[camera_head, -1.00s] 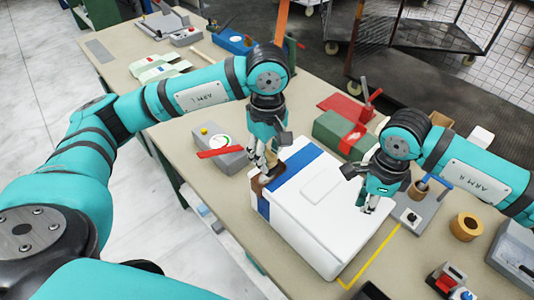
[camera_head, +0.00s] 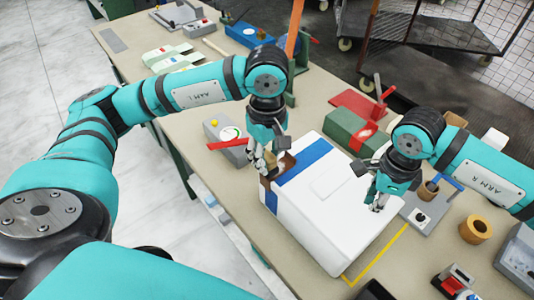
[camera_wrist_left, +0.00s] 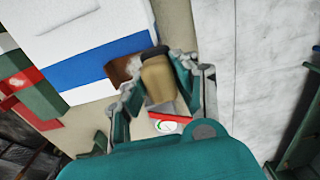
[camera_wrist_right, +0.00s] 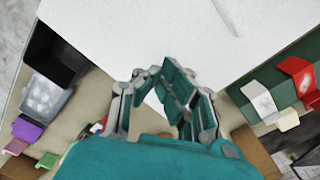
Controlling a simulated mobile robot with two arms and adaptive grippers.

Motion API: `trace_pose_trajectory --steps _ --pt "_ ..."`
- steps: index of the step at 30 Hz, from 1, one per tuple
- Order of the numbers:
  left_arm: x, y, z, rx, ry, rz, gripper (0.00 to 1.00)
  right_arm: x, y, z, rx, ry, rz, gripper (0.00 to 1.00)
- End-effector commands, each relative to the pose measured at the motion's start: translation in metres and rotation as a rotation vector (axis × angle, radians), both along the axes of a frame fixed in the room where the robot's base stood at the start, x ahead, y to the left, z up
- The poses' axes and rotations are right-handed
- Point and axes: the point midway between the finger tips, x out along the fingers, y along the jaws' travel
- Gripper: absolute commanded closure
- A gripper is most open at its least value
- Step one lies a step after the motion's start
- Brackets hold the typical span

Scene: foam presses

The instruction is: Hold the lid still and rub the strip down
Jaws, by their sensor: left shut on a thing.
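The white lid (camera_head: 325,222) is a large box-like slab on the bench, crossed near its far-left end by a blue strip (camera_head: 302,164). The strip also shows in the left wrist view (camera_wrist_left: 100,66), with a brown patch (camera_wrist_left: 124,68) at its end. My left gripper (camera_head: 262,163) is at that end, shut on a tan block (camera_wrist_left: 157,80). Whether the block touches the strip is unclear. My right gripper (camera_head: 377,205) is at the lid's right edge. In the right wrist view its fingers (camera_wrist_right: 158,88) stand apart, with white lid surface beyond; contact is unclear.
A grey device with a dial (camera_head: 228,138) stands left of the lid. A green block with red tape (camera_head: 351,131) lies behind it. A tape roll (camera_head: 475,229) and a grey stand (camera_head: 423,215) are on the right. Yellow tape (camera_head: 385,252) marks the bench beside the lid.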

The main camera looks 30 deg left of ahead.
Motion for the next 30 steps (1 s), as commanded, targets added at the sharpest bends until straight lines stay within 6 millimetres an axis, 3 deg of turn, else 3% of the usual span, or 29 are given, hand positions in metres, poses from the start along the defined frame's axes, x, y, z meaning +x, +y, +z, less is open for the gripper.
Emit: trace_pose_trajectory --steps 30 --pt "0.002 -0.001 -0.022 -0.001 0.0 0.001 0.97 -0.001 -0.001 -0.003 -0.004 0.004 -0.001 1.0"
